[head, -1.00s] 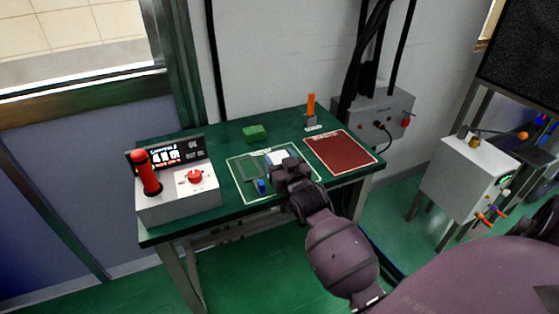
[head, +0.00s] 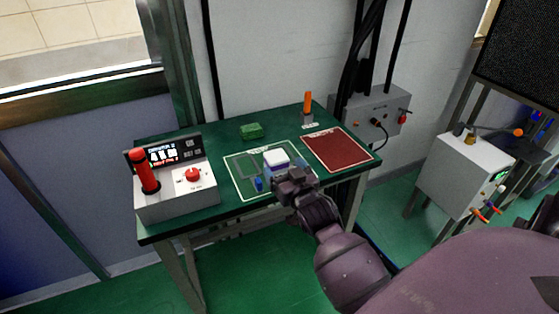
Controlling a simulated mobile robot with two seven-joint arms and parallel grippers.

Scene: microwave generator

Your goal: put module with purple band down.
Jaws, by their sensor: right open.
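The module with the purple band (head: 275,158) is a small white-topped block. It stands on the green outlined mat (head: 241,187) on the table, and a purple-blue band shows below its top. My right gripper (head: 285,177) is open, just in front of the module on the near side. It hides the module's lower part, so I cannot tell whether the fingers touch it. My left gripper is not in view.
A small blue piece (head: 259,185) lies left of my gripper. A red mat (head: 336,149) is to the right, an orange-handled item (head: 308,106) and a green block (head: 251,131) behind. A control box (head: 176,190) with a red lever fills the table's left end.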

